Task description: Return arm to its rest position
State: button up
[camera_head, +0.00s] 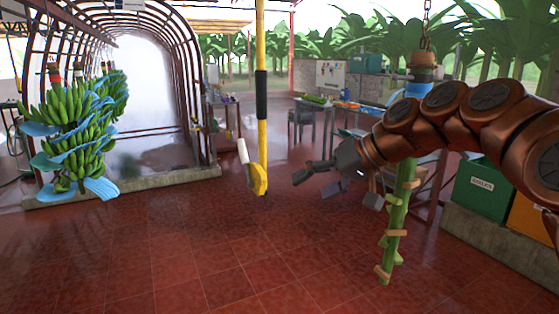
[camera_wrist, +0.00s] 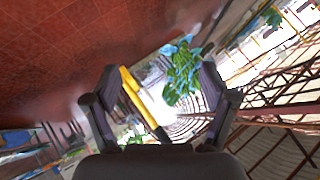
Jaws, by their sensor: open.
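My copper-coloured arm reaches in from the right in the head view. My gripper (camera_head: 322,172) is at its end, near the middle of the picture, pointing left. In the wrist view my gripper (camera_wrist: 160,92) shows its two dark fingers wide apart with nothing held between them. A yellow pole-like tool (camera_head: 261,110) with a black grip hangs upright just left of my gripper. It also shows in the wrist view (camera_wrist: 138,98), farther off between the fingers. A bare green stem (camera_head: 397,215) with cut stubs hangs from a chain behind my arm; its upper part is partly hidden.
Green banana bunches (camera_head: 75,130) with blue sheets hang at the left by an arched metal frame (camera_head: 190,60). Tables stand at the back. The red tiled floor (camera_head: 200,250) in front is clear.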

jog(key=s+d+f+m+g+h, duration=0.1)
jog(key=s+f+g+h, duration=0.3)
jog(key=s+f, duration=1.2)
jog(key=s+d+f+m+h, duration=0.1)
jog(key=s+d+f, duration=0.2)
jog(key=s, duration=0.3)
jog(key=s+d+f+g+h, duration=0.1)
jog(key=s+d+f+h, duration=0.1)
jog(key=s, duration=0.4)
jog(key=s+d+f+m+g+h, duration=0.1)
jog(key=s+d+f+h, duration=0.1)
jog(key=s+d+f, duration=0.2)
jog(key=s+d, duration=0.1)
jog(key=s, duration=0.2)
jog(key=shift+f+m, duration=0.3)
jog(key=shift+s, duration=0.1)
